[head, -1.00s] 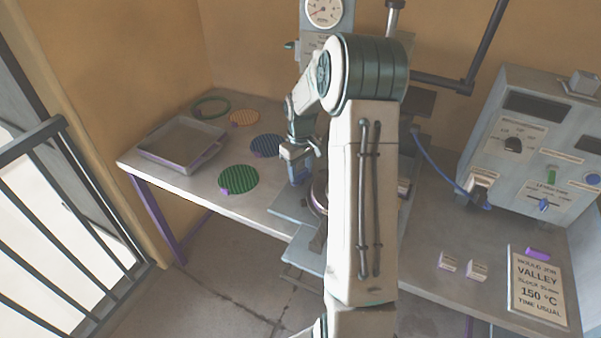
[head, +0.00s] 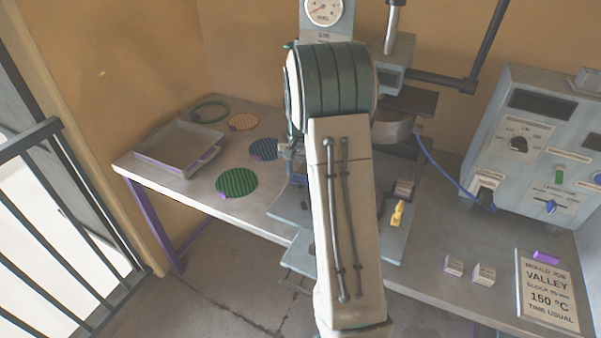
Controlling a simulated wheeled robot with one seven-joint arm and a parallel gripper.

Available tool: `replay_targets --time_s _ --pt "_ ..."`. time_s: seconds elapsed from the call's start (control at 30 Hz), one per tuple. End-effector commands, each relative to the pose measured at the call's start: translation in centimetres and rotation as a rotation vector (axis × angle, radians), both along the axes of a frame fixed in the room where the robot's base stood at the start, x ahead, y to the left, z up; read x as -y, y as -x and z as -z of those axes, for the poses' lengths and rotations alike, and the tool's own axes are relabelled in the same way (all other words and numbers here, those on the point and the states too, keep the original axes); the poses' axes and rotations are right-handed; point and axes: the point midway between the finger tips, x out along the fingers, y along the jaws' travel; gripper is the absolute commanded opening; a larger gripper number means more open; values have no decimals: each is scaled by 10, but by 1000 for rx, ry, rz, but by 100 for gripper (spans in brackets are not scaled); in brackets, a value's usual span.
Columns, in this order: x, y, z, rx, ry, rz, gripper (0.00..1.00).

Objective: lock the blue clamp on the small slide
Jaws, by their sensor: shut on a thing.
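My gripper (head: 288,150) shows only as a small part at the left edge of my arm, above the left side of the press. It is shut, and its fingertips are mostly hidden behind my arm. A bit of blue just below it (head: 300,180) looks like the blue clamp, in or at the jaws; its lever position cannot be told. A pale blue slide plate (head: 286,207) lies under it, partly covered by my arm. I cannot tell whether this is the small slide.
A yellow clamp-like piece (head: 397,214) stands on the press's right side. The press head (head: 396,125) is behind my arm. Patterned discs, one green (head: 237,182), and a grey tray (head: 180,146) lie at left. A control box (head: 545,140) stands at right.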

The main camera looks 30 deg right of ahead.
Motion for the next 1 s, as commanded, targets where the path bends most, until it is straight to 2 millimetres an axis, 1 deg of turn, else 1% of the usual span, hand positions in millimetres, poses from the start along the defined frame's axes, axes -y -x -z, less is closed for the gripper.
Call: replay_targets --time_s 0.2,0.4,0.6,1.0 --pt "0 0 0 1 1 133 21" --pt "0 0 0 1 1 205 21" --pt "0 0 -1 1 1 236 21" --pt "0 0 -1 1 0 243 21"
